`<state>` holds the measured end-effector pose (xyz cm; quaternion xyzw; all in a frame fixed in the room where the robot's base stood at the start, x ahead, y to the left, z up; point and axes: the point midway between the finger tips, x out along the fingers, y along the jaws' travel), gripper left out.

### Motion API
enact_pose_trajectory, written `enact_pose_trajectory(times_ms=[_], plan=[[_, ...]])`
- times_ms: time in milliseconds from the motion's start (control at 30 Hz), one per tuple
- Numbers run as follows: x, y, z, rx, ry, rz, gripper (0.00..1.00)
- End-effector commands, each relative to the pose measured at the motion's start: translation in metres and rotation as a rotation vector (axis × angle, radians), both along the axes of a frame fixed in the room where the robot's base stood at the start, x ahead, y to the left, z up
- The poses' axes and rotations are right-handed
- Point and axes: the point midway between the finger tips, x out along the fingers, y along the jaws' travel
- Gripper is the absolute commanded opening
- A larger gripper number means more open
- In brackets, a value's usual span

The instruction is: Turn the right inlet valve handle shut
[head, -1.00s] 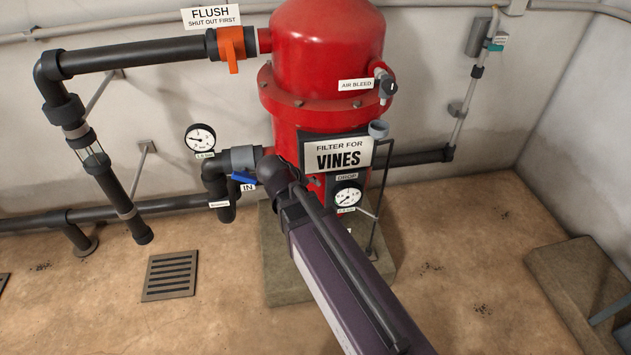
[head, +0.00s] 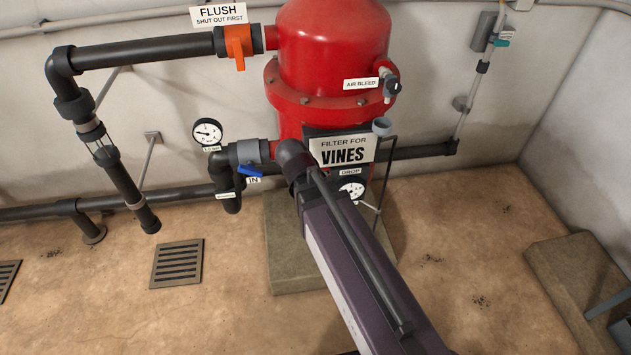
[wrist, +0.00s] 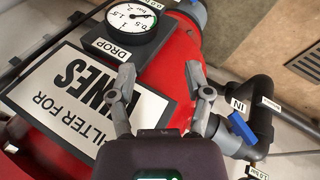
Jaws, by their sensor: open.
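A blue valve handle (head: 249,171) sits on the grey inlet fitting (head: 248,152) by the IN label, left of the red filter tank (head: 327,50). It is the only blue handle I see. In the wrist view the blue handle (wrist: 242,128) lies at a slant on its grey body, right of my gripper. My gripper (wrist: 160,78) is open, with its two fingers apart in front of the VINES sign and red tank. Nothing shows between the fingertips, and they appear clear of the handle. In the head view my arm hides the gripper.
The VINES sign (head: 343,152) and DROP gauge (head: 351,190) are close to my arm. A pressure gauge (head: 207,133) stands above the black inlet pipe (head: 222,180). An orange flush valve (head: 238,45) is higher up. The floor is open around a drain grate (head: 177,264).

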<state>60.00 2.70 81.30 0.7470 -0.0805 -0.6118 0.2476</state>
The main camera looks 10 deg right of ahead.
Motion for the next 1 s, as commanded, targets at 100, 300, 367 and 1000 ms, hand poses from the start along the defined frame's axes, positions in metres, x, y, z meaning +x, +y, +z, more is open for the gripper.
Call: enact_pose_trajectory(times_ms=[100, 300, 367, 1000], plan=[[0.002, 0.002, -0.003, -0.007, -0.007, 0.003, 0.64], [0.011, 0.013, -0.016, -0.05, -0.054, 0.027, 0.64], [0.016, 0.018, -0.021, -0.072, -0.079, 0.037, 0.64], [0.069, 0.135, -0.072, -0.322, -0.489, 0.271, 0.64]])
